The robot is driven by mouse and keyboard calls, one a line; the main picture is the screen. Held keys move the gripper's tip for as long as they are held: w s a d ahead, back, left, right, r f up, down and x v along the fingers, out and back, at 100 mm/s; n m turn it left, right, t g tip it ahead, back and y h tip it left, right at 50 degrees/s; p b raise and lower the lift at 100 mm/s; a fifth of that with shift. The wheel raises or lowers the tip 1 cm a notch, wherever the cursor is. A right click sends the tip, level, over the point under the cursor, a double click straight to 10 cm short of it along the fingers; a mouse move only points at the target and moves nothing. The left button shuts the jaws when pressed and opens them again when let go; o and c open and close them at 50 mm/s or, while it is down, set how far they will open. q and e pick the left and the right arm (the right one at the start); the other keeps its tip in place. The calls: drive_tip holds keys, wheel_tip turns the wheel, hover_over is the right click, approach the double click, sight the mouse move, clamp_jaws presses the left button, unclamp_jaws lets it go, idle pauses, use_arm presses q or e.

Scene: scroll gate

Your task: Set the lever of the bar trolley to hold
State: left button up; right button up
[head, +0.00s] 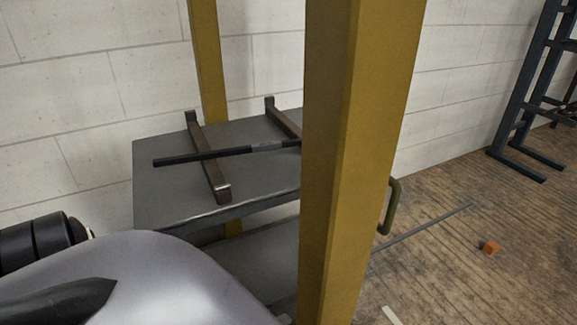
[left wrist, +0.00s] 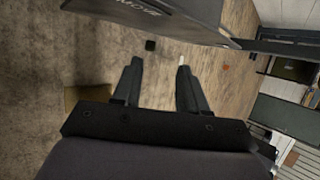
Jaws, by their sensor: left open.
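The trolley (head: 160,195), as far as I can tell, is the grey two-level stand between yellow posts (head: 370,120). A dark bar (head: 200,157) lies across two brown cradles (head: 208,160) on its upper shelf; the front post hides the bar's right end. A green handle-like loop (head: 391,207) shows just right of the front post; I cannot tell whether it is the lever. No lever setting is readable. My left gripper (left wrist: 157,72) is open and empty in the left wrist view, over the floor and below a dark lettered panel (left wrist: 180,20). My right gripper is out of view.
The front yellow post blocks part of the head view. A pale block wall (head: 80,90) stands behind the stand. A dark rack (head: 530,90) stands at the far right. A small orange block (head: 490,247) and a thin grey rod (head: 425,227) lie on the wooden floor.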

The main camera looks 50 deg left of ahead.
use_arm(q)
drive_tip(key=s+f+b+x, duration=0.1)
drive_tip(key=b+x, duration=0.4)
drive_tip(key=x, duration=0.3)
drive_tip(key=shift+w+f, duration=0.25)
drive_tip(key=shift+f, duration=0.1)
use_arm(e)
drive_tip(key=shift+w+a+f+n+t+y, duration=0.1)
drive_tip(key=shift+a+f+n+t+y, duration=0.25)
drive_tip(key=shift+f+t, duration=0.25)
use_arm(q)
drive_tip(key=shift+d, duration=0.1)
clamp_jaws()
